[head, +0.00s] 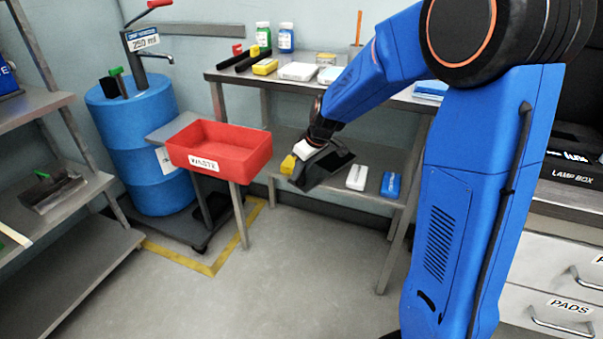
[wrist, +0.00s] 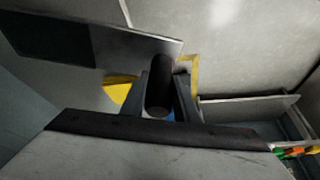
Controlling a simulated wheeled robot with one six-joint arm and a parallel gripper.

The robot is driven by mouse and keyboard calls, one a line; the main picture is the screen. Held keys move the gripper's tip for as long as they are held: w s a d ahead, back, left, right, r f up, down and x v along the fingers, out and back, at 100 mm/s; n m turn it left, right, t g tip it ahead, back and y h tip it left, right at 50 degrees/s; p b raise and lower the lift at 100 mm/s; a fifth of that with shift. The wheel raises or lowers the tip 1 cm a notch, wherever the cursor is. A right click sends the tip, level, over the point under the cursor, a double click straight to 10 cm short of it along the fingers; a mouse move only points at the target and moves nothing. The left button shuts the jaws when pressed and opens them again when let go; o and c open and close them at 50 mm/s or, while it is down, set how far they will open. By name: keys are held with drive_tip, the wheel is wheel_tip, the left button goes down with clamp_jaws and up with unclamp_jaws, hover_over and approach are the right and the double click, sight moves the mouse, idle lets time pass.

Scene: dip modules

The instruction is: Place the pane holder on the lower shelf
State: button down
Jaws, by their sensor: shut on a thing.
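My gripper (head: 300,178) hangs in front of the lower shelf (head: 385,158) of the bench in the head view, pointing down and to the left. In the wrist view its two fingers (wrist: 160,98) are shut on a black cylindrical handle, which I take for the pane holder (wrist: 160,80). In the head view the held thing blends with the dark gripper. A yellow block (head: 288,165) shows beside the gripper. I cannot tell whether they touch.
A white block (head: 357,177) and a blue block (head: 390,185) lie on the lower shelf, right of my gripper. A red waste bin (head: 222,148) stands close on the left. Bottles, blocks and black-handled tools crowd the upper bench top (head: 225,74). The floor in front is clear.

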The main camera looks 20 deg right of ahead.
drive_tip(key=shift+w+d+f, duration=0.15)
drive_tip(key=shift+f, duration=0.5)
drive_tip(key=c, duration=1.4)
unclamp_jaws()
